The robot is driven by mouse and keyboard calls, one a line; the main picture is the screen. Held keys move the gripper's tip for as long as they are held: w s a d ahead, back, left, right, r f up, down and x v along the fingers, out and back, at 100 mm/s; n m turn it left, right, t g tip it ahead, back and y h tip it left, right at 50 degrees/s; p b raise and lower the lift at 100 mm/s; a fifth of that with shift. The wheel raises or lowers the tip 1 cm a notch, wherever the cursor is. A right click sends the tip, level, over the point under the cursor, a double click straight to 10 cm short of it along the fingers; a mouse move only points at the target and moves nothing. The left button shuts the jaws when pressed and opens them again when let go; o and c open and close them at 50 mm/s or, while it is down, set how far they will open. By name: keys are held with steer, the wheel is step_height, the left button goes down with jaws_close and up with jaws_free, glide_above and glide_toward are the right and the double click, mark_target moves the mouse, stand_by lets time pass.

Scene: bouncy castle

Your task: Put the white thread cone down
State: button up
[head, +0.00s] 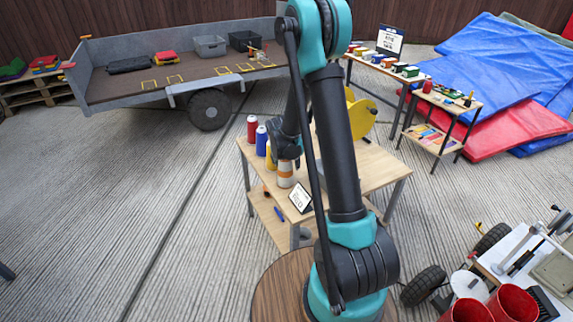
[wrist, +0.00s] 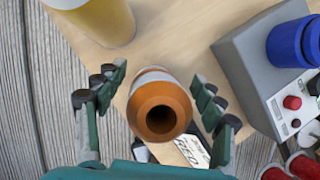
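The white thread cone (head: 286,181) stands upright on the small wooden table (head: 378,166), near its front left edge. It has an orange-brown hollow core, and its open top faces the camera in the wrist view (wrist: 160,108). My gripper (wrist: 160,76) is open, with one finger on each side of the cone. Narrow gaps show between the fingers and the cone. In the head view my gripper (head: 287,152) is a dark shape just above and around the cone's top, and my arm hides part of the table behind it.
Red (head: 252,128), blue (head: 261,140) and yellow (head: 270,155) cones stand in a row behind the white one. A grey machine (wrist: 246,62) with a blue spool (wrist: 286,44) is to the right in the wrist view.

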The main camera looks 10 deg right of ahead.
mark_target(284, 178)
steer(key=v, duration=1.1)
steer(key=shift+s+r, duration=0.1)
steer(key=shift+r, duration=0.15)
steer(key=s+d+m+y, duration=0.1)
steer(key=s+d+m, duration=0.1)
steer(key=s+m, duration=1.2)
steer(key=s+d+m+y, duration=0.1)
steer(key=s+d+m, duration=0.2)
steer(key=s+m, duration=1.1)
steer(key=m, duration=0.2)
steer(key=shift+r+m, duration=0.25)
steer(key=shift+m, duration=0.05)
steer(key=shift+w+d, duration=0.1)
steer(key=shift+d, duration=0.05)
steer(key=shift+c, duration=0.6)
